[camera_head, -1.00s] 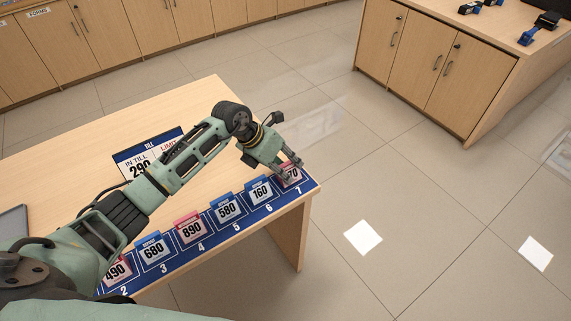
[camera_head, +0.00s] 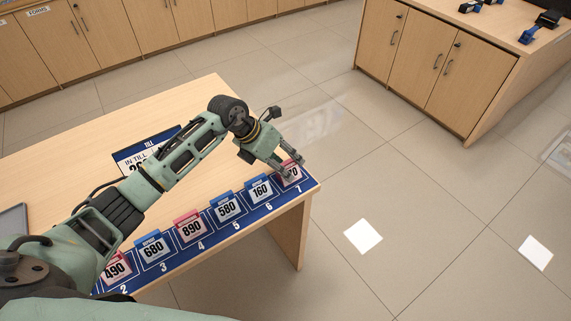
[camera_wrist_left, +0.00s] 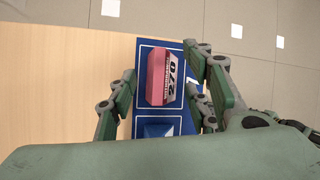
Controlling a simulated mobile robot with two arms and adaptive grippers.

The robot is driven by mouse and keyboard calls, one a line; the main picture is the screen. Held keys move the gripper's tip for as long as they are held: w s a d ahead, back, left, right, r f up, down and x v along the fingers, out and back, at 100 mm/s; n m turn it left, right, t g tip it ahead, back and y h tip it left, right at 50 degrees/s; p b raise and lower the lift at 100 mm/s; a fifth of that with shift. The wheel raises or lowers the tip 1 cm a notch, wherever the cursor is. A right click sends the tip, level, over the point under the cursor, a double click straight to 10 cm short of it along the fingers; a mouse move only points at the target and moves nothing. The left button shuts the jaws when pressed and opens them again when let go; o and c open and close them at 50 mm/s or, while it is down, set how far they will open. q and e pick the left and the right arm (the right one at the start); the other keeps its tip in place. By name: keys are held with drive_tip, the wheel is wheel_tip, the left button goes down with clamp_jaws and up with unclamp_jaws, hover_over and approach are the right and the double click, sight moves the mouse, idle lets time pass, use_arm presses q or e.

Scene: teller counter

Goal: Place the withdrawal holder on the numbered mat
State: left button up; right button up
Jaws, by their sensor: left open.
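The red withdrawal holder marked 270 (camera_head: 293,173) stands on the blue numbered mat (camera_head: 233,231) at slot 7, near the table's right end. My left gripper (camera_head: 289,170) is open at this holder and partly covers it. In the left wrist view the holder (camera_wrist_left: 161,77) lies between the spread fingers, with the mat (camera_wrist_left: 147,114) under it. Gaps show on both sides, so the fingers look apart from it. Other red holders, 490 (camera_head: 117,270) and 890 (camera_head: 191,230), stand in the row. My right gripper is not in view.
Blue holders 680 (camera_head: 153,250), 580 (camera_head: 227,208) and 160 (camera_head: 260,190) stand in the same row. The table's (camera_head: 205,95) far part is clear. A grey tray (camera_head: 12,220) shows at the left edge.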

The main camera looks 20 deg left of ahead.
use_arm(q)
drive_tip(key=b+v, duration=0.1)
drive_tip(key=v, duration=1)
drive_tip(key=shift+f, duration=0.1)
